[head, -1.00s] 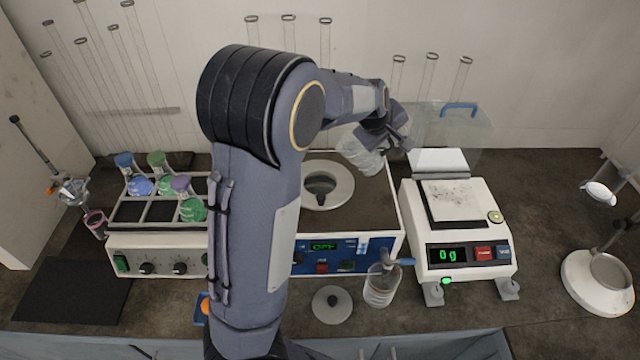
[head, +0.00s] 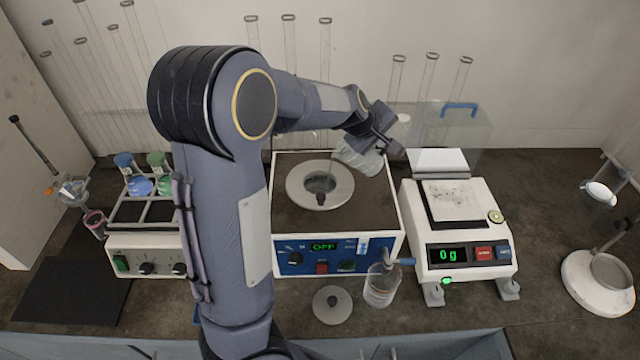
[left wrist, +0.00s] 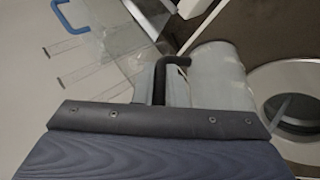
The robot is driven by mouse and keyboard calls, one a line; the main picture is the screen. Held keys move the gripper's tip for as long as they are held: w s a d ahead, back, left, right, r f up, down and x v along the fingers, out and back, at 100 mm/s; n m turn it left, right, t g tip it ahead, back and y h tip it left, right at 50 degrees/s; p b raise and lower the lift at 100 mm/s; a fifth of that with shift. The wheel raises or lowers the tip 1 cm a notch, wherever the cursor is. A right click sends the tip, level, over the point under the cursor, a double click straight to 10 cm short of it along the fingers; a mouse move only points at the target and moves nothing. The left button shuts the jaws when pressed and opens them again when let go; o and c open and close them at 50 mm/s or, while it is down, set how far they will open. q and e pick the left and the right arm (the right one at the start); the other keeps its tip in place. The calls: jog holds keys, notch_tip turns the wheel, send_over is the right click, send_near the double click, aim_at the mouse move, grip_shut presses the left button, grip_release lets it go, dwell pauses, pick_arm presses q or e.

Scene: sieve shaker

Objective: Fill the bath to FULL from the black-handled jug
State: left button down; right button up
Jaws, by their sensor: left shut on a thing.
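My left gripper (head: 382,137) is shut on the black-handled jug (head: 357,157), a clear vessel held above the back right part of the bath (head: 284,222). The jug is tilted, its mouth toward the bath's round opening. The left wrist view shows its black handle (left wrist: 160,82) and clear body (left wrist: 217,78) beside the white ring (left wrist: 258,82) of the opening. A dark shape (head: 321,187) shows in the opening. I cannot make out a stream or the water level. The bath's display (head: 323,246) reads OFF. My right gripper is not in view.
A blue-handled jug (head: 381,288) stands at the bath's front right. A round lid (head: 332,305) lies in front. A balance (head: 460,235) reading 0 g is on the right. A flask rack (head: 130,212) is on the left, partly behind my arm.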

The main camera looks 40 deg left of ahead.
pick_arm(q)
jog(key=shift+s+a+r+t+h, duration=0.2)
jog(key=shift+s+a+t+h, duration=0.25)
jog(key=shift+t, duration=0.25)
dwell(0.8)
jog(key=shift+s+n+t+h, duration=0.1)
jog(key=shift+n+t+h, duration=0.15)
jog(key=shift+n+t, duration=0.05)
dwell(0.6)
jog(key=shift+w+d+r+p, duration=0.2)
jog(key=shift+d+p, duration=0.05)
jog(key=shift+p, duration=0.1)
jog(key=shift+w+d+f+g+b, duration=0.2)
jog(key=shift+g+b, duration=0.1)
jog(key=shift+g, duration=0.1)
jog(key=shift+f+g+y, duration=0.1)
jog(key=shift+g+y, duration=0.3)
jog(key=shift+w, duration=0.1)
